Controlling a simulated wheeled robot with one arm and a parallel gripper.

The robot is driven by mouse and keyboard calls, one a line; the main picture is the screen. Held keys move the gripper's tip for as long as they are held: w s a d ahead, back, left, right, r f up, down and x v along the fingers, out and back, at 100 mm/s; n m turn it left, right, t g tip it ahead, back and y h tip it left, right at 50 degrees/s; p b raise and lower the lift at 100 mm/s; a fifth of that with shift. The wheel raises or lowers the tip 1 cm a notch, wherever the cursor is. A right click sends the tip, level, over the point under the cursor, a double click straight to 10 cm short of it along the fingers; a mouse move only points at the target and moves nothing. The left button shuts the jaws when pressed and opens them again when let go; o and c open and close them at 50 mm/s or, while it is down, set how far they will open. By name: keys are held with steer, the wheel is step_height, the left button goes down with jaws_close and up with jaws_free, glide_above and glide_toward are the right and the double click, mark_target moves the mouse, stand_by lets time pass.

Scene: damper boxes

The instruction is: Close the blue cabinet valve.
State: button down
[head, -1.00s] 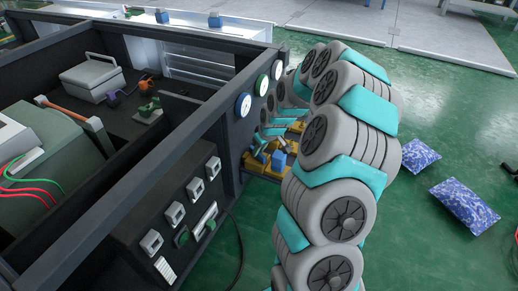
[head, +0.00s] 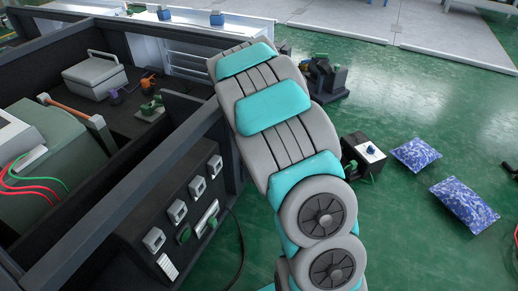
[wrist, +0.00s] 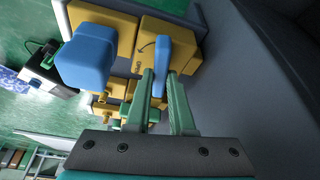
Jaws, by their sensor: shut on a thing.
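In the wrist view, a yellow valve body (wrist: 182,26) sits against a dark grey wall. A narrow blue valve handle (wrist: 162,45) stands out from it. My gripper (wrist: 160,78), with two green fingers, is shut on this blue handle, one finger on either side of it. A larger blue block (wrist: 86,60) is on the yellow parts to the left, apart from the fingers. In the head view my arm hides the gripper and the valve.
The dark cabinet frame (head: 130,165) has several switches on its side panel. A black box with a white top (head: 365,150) stands on the green floor behind my arm. Two blue patterned bags (head: 415,155) (head: 464,205) lie to the right, with free floor around them.

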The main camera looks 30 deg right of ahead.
steer(key=shift+m+g+h, duration=0.3)
steer(key=shift+m+h, duration=0.1)
steer(key=shift+m, duration=0.8)
steer(key=shift+w+r, duration=0.1)
steer(key=c, duration=0.8)
jaws_free()
steer(key=v, duration=0.7)
steer(key=shift+a+r, duration=0.15)
steer(key=shift+r, duration=0.15)
